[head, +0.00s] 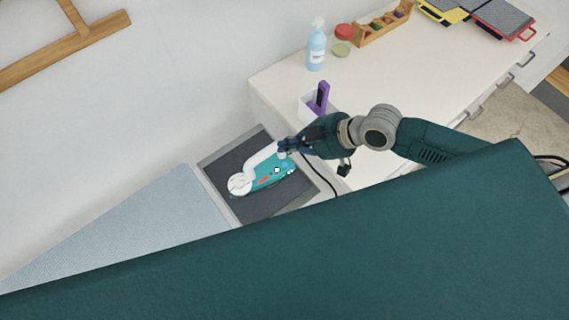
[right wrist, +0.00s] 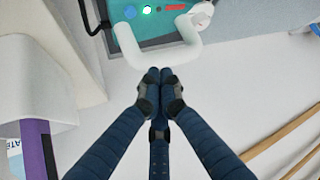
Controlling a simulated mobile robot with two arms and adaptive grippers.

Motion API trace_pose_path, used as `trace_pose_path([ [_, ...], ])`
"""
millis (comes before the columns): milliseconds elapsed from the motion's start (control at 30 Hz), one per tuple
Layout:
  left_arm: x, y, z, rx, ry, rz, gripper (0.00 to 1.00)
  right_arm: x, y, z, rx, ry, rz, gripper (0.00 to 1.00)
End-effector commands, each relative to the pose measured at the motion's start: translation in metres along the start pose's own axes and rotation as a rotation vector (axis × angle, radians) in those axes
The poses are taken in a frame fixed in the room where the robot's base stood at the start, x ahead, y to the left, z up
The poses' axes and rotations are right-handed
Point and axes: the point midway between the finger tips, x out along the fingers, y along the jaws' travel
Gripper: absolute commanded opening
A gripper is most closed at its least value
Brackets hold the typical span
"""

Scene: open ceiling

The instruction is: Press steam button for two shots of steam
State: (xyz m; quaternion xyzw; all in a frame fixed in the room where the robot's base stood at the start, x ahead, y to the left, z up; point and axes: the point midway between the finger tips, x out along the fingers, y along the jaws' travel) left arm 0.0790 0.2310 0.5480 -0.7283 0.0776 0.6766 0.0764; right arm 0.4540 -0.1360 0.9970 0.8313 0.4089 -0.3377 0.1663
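A teal and white steam iron (head: 262,180) lies on a dark grey pad at the end of the counter. The white handle (right wrist: 128,45) curves in front of the panel. My right gripper (head: 284,148) is at the iron's upper right end. In the right wrist view its fingertips (right wrist: 160,75) are together beside the handle, with nothing visible between them. Contact with the iron cannot be told. My left gripper is out of view.
The dark pad (head: 221,152) lies beside an ironing board (head: 130,225) at left. A white holder (head: 306,104) with a purple item (head: 322,94) and a blue bottle (head: 316,50) stand on the counter (head: 275,85). A black cable runs beside the pad.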

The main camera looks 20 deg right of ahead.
Motion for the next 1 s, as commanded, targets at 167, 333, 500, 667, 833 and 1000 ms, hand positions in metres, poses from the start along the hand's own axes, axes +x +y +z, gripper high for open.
trace_pose_path([
  [167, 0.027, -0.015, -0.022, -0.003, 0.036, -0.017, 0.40, 0.019, -0.001, 0.021, 0.001, -0.002, -0.001, 0.00],
  [333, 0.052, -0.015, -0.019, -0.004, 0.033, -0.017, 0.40, 0.037, -0.001, 0.040, 0.001, -0.002, -0.001, 0.00],
  [500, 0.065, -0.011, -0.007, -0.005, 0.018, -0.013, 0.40, 0.050, 0.000, 0.052, 0.002, -0.001, 0.000, 0.00],
  [667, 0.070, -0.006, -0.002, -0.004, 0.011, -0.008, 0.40, 0.055, 0.000, 0.056, 0.001, 0.000, 0.000, 0.00],
  [833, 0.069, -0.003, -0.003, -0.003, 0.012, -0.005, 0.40, 0.055, 0.000, 0.056, 0.000, 0.000, 0.000, 0.00],
  [1000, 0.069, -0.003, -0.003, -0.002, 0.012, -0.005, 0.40, 0.055, 0.000, 0.056, 0.001, 0.000, 0.000, 0.00],
])
